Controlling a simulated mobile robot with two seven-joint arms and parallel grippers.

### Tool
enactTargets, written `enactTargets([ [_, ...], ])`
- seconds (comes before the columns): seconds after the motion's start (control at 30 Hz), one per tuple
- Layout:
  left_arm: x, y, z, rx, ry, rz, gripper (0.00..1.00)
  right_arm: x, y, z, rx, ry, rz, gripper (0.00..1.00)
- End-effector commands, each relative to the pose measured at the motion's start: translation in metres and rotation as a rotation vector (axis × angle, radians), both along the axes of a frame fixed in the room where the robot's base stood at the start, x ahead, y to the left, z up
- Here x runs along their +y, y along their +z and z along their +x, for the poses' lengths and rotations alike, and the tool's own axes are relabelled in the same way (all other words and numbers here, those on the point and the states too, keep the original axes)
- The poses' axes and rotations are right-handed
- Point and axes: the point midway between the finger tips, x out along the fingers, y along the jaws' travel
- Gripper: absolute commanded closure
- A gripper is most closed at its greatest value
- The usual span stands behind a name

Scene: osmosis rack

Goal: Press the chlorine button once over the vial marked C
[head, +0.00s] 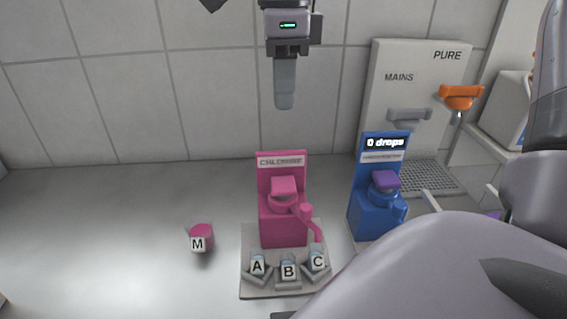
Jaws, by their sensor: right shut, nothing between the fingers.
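The pink chlorine dispenser (283,228) stands on the counter with a pink button (284,185) on its front. Its spout (314,227) swings to the right, with its end over or close to vial C (317,261). Vial A (258,265) and vial B (288,271) stand beside it in the front rack. My right gripper (284,103) is shut and empty, pointing down. In the picture it shows above the dispenser, apart from the button. My left gripper is not in view.
A blue dispenser (368,212) with a purple button and a "0 drops" display stands right of the pink one. A pink-topped vial M (201,235) stands left. The MAINS and PURE tap panel (420,70) is behind. My arm covers the lower right.

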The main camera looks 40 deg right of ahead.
Motion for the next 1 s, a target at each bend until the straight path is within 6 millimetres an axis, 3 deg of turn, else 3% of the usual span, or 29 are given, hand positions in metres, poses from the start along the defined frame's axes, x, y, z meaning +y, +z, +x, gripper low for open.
enactTargets([
  [0.2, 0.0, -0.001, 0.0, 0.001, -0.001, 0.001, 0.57, 0.0, -0.002, 0.0, 0.0, 0.0, 0.0, 1.0],
  [0.33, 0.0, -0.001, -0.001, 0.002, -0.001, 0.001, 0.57, 0.0, -0.014, -0.001, 0.004, 0.001, 0.0, 1.0],
  [0.8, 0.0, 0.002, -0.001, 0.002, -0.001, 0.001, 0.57, 0.0, -0.108, -0.001, 0.006, 0.001, 0.001, 1.0],
  [1.0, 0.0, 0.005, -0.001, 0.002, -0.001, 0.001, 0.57, 0.0, -0.132, -0.001, 0.002, 0.0, 0.001, 1.0],
])
